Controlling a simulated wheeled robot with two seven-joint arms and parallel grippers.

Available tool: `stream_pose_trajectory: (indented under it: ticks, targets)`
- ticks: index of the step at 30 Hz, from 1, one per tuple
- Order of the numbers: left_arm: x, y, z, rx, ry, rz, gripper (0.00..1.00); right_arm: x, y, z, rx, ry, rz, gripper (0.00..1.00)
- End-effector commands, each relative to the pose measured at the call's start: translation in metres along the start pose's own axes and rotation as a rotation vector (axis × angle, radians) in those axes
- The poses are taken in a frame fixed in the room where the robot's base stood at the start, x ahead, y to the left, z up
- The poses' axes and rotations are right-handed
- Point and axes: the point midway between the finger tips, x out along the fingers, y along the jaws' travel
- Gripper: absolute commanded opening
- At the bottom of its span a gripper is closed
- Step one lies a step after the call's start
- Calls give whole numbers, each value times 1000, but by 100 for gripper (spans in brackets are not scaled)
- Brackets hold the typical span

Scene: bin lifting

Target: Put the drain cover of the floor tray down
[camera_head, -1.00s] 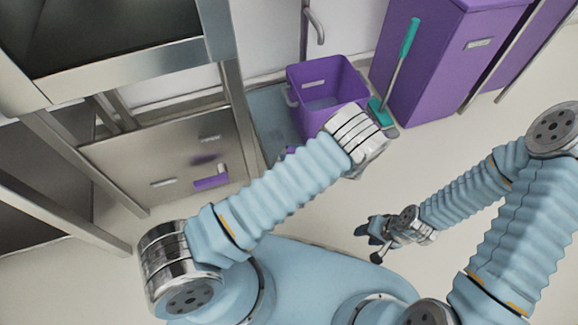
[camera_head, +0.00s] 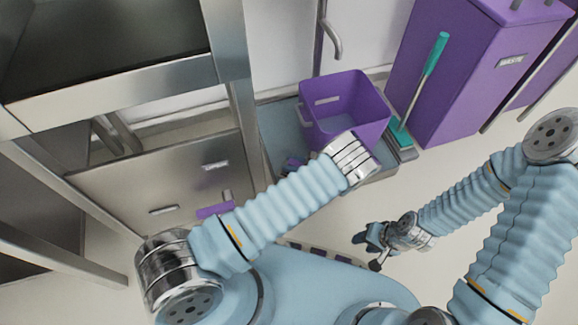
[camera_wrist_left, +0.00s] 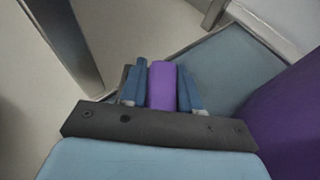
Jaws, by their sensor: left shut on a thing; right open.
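The floor tray (camera_head: 283,124) is a shallow blue-grey tray against the wall. It also shows in the left wrist view (camera_wrist_left: 218,72). My left gripper (camera_head: 291,164), partly hidden by my arm in the head view, is at the tray's near left part. In the left wrist view, its blue fingers (camera_wrist_left: 163,88) are shut on a purple rounded piece (camera_wrist_left: 162,84), which I take for part of the drain cover. Its lower part is hidden by the dark gripper body. Its height above the tray is unclear. My right gripper (camera_head: 368,250) is open and empty over the floor.
A purple bin (camera_head: 357,112) stands on the tray, close to the left gripper's right. A green-handled brush (camera_head: 418,88) and a tall purple waste bin (camera_head: 465,75) stand further right. A steel table frame (camera_head: 240,110) and a panel (camera_head: 150,183) are at left.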

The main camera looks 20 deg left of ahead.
Motion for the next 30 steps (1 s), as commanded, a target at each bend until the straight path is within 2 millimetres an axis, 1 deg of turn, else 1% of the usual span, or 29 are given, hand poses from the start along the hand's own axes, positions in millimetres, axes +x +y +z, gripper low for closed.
stream_pose_trajectory:
  ticks: [1,3,5,13,20,21,26,30]
  targets:
    - [6,0,-11,1,-2,-1,0,9,3,0,0,0,-1,43]
    - [10,1,-27,3,-1,-4,0,18,6,-1,0,4,-1,43]
    - [12,1,-34,2,-1,-5,0,22,8,-1,1,4,0,43]
    - [12,2,-34,2,-1,-6,0,20,7,-1,1,6,0,43]
    - [14,2,-40,2,-1,-6,0,27,10,-1,1,7,0,43]
    - [14,2,-40,2,0,-5,34,27,10,-1,1,7,0,43]
    - [14,2,-39,2,0,-5,58,26,10,-1,1,8,0,43]
    - [14,2,-39,2,0,-5,58,26,10,-1,1,7,0,43]
